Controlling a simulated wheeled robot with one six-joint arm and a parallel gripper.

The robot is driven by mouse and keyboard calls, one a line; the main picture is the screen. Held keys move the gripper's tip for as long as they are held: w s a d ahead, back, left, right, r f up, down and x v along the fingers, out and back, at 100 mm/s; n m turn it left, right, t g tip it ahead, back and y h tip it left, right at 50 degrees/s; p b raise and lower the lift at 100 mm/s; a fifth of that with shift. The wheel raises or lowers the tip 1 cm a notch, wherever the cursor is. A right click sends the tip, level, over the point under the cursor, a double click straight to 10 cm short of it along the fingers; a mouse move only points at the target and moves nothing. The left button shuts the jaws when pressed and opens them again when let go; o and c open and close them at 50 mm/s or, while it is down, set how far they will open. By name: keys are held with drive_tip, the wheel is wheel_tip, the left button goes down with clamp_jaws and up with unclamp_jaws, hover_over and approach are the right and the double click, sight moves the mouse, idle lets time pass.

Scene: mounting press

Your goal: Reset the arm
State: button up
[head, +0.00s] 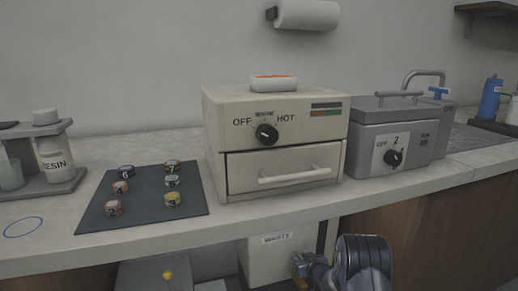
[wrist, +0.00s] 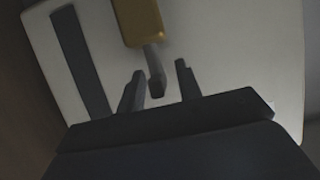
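My arm (head: 362,262) shows low in the head view, in front of the counter and right of the bin marked WASTE (head: 262,262). Its end points left toward the bin's front. In the wrist view my gripper (wrist: 159,70) has its two dark fingers apart. A grey stem (wrist: 155,72) with a brass-coloured block (wrist: 139,20) lies between and beyond the fingers, with gaps visible on both sides. I cannot tell what this piece belongs to. Behind it is a pale panel with a dark strip (wrist: 80,60).
The counter above holds a cream HOT/OFF unit (head: 275,145) with its drawer shut and a dish (head: 273,83) on top. A grey machine (head: 397,140) stands to its right. A dark mat (head: 143,205) with several numbered pucks and a resin rack (head: 45,185) are left.

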drive_tip(key=p+v, duration=0.4)
drive_tip(key=v, duration=0.6)
drive_tip(key=b+x, duration=0.4)
drive_tip(key=x, duration=0.6)
drive_tip(key=shift+f, duration=0.15)
drive_tip(key=shift+f+b, duration=0.1)
drive_tip(key=shift+b, duration=0.55)
drive_tip(key=shift+m+t+h+b, duration=0.4)
drive_tip(key=shift+m+h+b, duration=0.35)
drive_tip(key=shift+b, duration=0.3)
drive_tip(key=shift+r+m+h+b, duration=0.25)
drive_tip(key=shift+m+h+b, duration=0.6)
drive_tip(key=shift+h+b, duration=0.2)
drive_tip(key=shift+r+m+h+p, duration=0.1)
drive_tip(key=shift+m+h+p, duration=0.4)
drive_tip(key=shift+m+h, duration=0.85)
drive_tip(key=shift+m+h+p, duration=0.25)
drive_tip(key=shift+h+p, duration=0.15)
drive_tip(key=shift+h, duration=0.15)
